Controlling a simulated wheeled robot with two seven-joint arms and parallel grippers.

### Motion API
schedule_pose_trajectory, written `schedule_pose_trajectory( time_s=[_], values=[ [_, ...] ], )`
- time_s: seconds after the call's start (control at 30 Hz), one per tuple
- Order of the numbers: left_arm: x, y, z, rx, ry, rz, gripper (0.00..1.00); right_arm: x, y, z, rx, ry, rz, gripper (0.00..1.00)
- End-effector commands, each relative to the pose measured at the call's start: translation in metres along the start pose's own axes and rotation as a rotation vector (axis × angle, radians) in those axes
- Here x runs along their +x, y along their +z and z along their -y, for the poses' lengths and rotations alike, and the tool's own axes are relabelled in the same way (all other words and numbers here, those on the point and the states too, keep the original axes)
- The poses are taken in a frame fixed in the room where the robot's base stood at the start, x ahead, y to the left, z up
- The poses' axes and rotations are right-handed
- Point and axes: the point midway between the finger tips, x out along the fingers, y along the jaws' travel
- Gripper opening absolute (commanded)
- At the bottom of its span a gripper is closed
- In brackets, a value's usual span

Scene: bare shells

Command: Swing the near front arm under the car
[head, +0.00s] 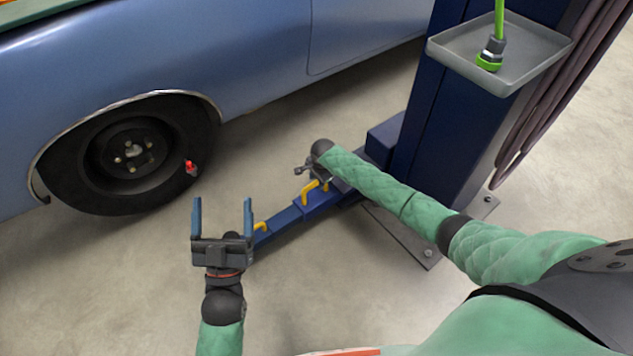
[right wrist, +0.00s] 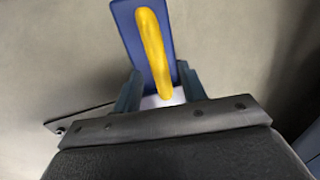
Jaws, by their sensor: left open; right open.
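The near front arm (head: 318,203) of the lift is a low blue beam running from the foot of the post out to the left, over the floor beside the car (head: 230,50). It carries a yellow handle (head: 310,189) midway and another yellow piece (head: 260,226) further out. My right gripper (head: 305,178) is open at the midway handle. In the right wrist view the yellow handle (right wrist: 152,50) stands between the open fingers (right wrist: 159,75), over the blue arm (right wrist: 126,22); contact cannot be told. My left gripper (head: 222,205) is open and empty, covering the arm's outer end.
The dark blue lift post (head: 440,130) stands on a bolted base plate (head: 400,235), with a grey tray (head: 540,55) and hanging hoses (head: 560,100) on it. The car's front wheel (head: 130,155) is at left. Bare floor lies between car and arm.

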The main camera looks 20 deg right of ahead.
Motion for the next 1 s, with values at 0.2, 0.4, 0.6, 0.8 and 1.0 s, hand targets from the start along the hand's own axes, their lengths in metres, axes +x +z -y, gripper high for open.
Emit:
schedule_pose_trajectory(
  time_s=[0.2, 0.4, 0.6, 0.8, 1.0],
  values=[
    [0.005, -0.019, -0.001, 0.005, 0.004, -0.066, 0.83, 0.007, 0.0, 0.0, 0.0, 0.001, -0.001, 0.41],
    [0.007, -0.023, -0.001, 0.006, 0.006, -0.08, 0.83, 0.009, 0.0, 0.0, 0.0, 0.0, 0.0, 0.41],
    [0.006, -0.023, -0.001, 0.006, 0.006, -0.079, 0.83, 0.009, 0.0, 0.0, 0.0, 0.0, 0.0, 0.36],
    [0.006, -0.022, -0.002, 0.006, 0.007, -0.076, 0.83, 0.009, 0.0, 0.0, 0.0, 0.0, 0.0, 0.0],
    [0.006, -0.022, -0.002, 0.006, 0.007, -0.076, 0.83, 0.008, 0.0, 0.0, 0.0, 0.0, 0.0, 0.0]
  ],
)
